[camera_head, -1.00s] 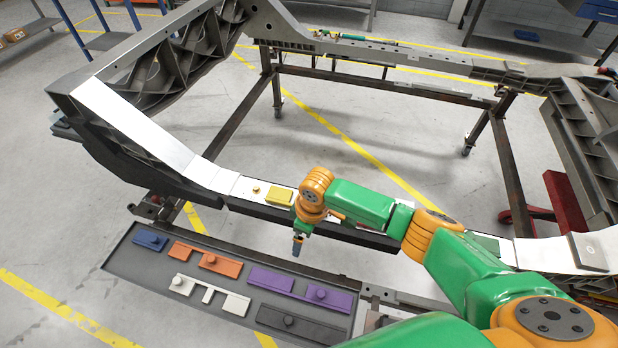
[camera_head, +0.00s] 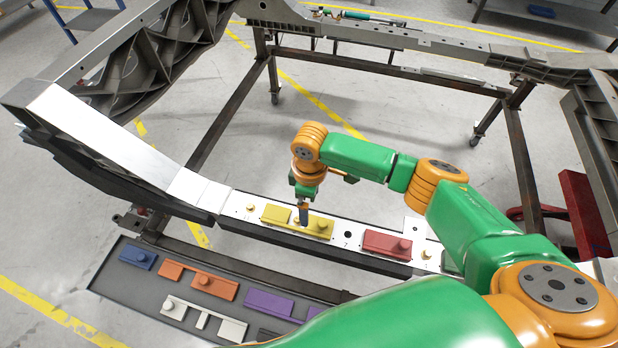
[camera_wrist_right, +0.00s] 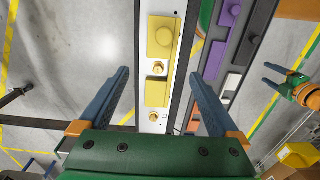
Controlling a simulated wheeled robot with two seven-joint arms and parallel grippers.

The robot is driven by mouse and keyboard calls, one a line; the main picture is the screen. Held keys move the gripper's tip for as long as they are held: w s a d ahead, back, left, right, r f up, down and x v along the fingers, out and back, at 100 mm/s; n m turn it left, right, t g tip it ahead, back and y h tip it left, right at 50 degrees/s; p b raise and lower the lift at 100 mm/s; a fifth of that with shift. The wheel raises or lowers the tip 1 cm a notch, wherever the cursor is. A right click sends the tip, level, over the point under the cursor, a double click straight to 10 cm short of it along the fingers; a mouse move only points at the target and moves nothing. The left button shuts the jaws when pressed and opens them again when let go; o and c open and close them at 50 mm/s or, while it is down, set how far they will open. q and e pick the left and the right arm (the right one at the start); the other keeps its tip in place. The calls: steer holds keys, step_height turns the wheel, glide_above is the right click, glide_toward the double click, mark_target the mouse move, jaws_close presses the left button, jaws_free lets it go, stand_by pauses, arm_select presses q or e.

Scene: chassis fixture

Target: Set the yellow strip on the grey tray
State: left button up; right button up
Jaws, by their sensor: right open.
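The yellow strip (camera_head: 276,214) lies on the white beam of the chassis frame, with a round knob on its right part. In the right wrist view its knobbed part (camera_wrist_right: 163,47) and a smaller yellow part (camera_wrist_right: 155,93) show, with a brass peg between them. My right gripper (camera_head: 304,217) points down over the strip in the head view. In the wrist view its blue fingers (camera_wrist_right: 160,88) are spread wide on both sides of the beam, holding nothing. The grey tray (camera_head: 112,288) lies at the front left. My left gripper (camera_wrist_right: 277,77) shows at the right of the wrist view, fingers apart.
The tray holds blue (camera_head: 137,258), orange (camera_head: 199,281), white (camera_head: 204,318) and purple (camera_head: 268,303) pieces; its left part is bare. A red strip (camera_head: 387,243) sits on the beam to the right. My right arm covers the tray's right end.

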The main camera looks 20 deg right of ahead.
mark_target(310, 223)
steer(key=f+b, duration=0.2)
steer(key=s+f+b, duration=0.1)
steer(key=f+b, duration=0.1)
steer(key=b, duration=0.1)
steer(key=shift+a, duration=0.1)
steer(key=f+b, duration=0.1)
steer(key=b, duration=0.1)
steer(key=f+b, duration=0.2)
steer(key=shift+w, duration=0.3)
step_height(310, 223, down, 2)
steer(key=shift+w+f, duration=0.1)
steer(key=shift+f, duration=0.1)
steer(key=shift+f+b, duration=0.2)
steer(key=shift+b, duration=0.1)
arm_select(q)
step_height(310, 223, down, 10)
steer(key=shift+s+r, duration=0.25)
steer(key=shift+s, duration=0.05)
steer(key=shift+w, duration=0.1)
arm_select(e)
steer(key=shift+f, duration=0.1)
arm_select(q)
steer(key=shift+r, duration=0.15)
steer(key=shift+r+p, duration=0.35)
steer(key=shift+p, duration=0.2)
